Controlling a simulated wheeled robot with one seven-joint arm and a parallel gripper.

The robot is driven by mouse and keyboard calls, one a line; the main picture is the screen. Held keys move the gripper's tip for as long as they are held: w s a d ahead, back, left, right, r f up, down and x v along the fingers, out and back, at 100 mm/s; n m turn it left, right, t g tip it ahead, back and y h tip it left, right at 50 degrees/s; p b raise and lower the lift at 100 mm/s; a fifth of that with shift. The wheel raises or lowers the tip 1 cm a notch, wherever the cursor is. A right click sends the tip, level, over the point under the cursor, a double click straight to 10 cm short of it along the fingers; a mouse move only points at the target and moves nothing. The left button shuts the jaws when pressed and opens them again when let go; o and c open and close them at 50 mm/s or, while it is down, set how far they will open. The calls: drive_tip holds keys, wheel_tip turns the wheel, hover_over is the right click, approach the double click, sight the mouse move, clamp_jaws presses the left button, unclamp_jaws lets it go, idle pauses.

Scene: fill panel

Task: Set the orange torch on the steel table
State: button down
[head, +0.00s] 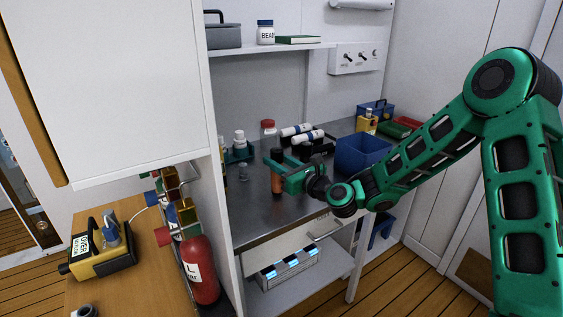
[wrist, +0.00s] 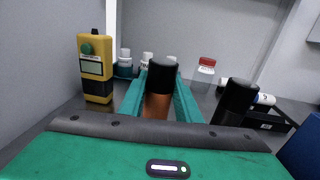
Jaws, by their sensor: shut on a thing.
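The orange torch (head: 277,180), with a black top, stands upright between the fingers of my gripper (head: 279,168). In the wrist view the torch (wrist: 157,104) shows its black cap and orange body, with a green finger on each side. My gripper is shut on it. The torch is over the steel table (head: 255,222), a dark grey top inside the bay. I cannot tell whether its base touches the table; its lower end is hidden in the wrist view.
A yellow meter (wrist: 95,68) stands left of the fingers. A black cylinder (wrist: 237,98) is close on the right. Behind are white-capped bottles (head: 239,138) and a red-lidded jar (head: 268,127). A blue bin (head: 362,155) is at the right. The table's front left is bare.

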drive_tip(key=shift+f, duration=0.3)
drive_tip(key=c, duration=1.2)
unclamp_jaws()
